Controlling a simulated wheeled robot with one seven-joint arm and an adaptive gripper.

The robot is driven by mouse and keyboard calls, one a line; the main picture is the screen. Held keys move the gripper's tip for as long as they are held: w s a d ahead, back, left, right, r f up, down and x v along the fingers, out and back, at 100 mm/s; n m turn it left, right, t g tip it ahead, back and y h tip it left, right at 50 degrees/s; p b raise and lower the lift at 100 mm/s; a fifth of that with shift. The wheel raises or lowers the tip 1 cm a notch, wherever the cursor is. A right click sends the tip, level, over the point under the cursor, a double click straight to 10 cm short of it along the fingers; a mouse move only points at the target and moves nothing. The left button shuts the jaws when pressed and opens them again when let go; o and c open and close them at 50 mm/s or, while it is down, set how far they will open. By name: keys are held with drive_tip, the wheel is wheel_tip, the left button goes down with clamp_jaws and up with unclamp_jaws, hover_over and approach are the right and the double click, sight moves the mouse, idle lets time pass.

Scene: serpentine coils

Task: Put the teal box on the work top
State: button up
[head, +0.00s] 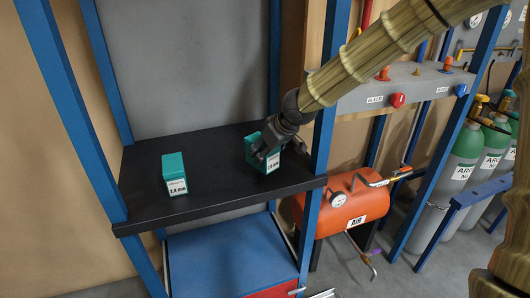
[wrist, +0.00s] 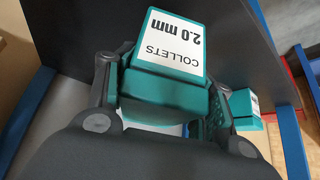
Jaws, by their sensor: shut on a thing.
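My gripper (head: 268,152) is shut on a teal box (head: 250,150) over the right part of a black shelf (head: 215,180). In the wrist view the held teal box (wrist: 165,88) stands between the fingers, its white label reading "COLLETS 2.0 mm". I cannot tell whether its base touches the shelf. A second teal box (head: 174,172), labelled 2.4 mm, stands upright on the shelf to the left, apart from the gripper. It also shows in the wrist view (wrist: 243,108). No surface is marked as the work top; a blue top (head: 230,255) lies below the shelf.
Blue posts (head: 312,180) frame the shelf, one close to my gripper's right. A grey panel (head: 185,65) closes the back. An orange air tank (head: 340,208) and green-topped gas cylinders (head: 462,160) stand to the right. The shelf between the boxes is clear.

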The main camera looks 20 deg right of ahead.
drive_tip(key=shift+w+d+f+p, duration=0.1)
drive_tip(key=shift+w+d+p, duration=0.15)
drive_tip(key=shift+w, duration=0.55)
drive_tip(key=shift+w+d+p, duration=0.1)
drive_tip(key=shift+w+d, duration=0.1)
drive_tip(key=shift+w, duration=0.55)
drive_tip(key=shift+w+d+f, duration=0.1)
drive_tip(key=shift+f, duration=1.65)
drive_tip(key=shift+f, duration=0.1)
drive_tip(key=o, duration=1.2)
drive_tip(key=shift+r, duration=0.25)
drive_tip(key=v, duration=1.1)
drive_tip(key=shift+s+d+r, duration=0.1)
drive_tip(key=shift+s+r, duration=0.15)
drive_tip(key=shift+s, duration=0.05)
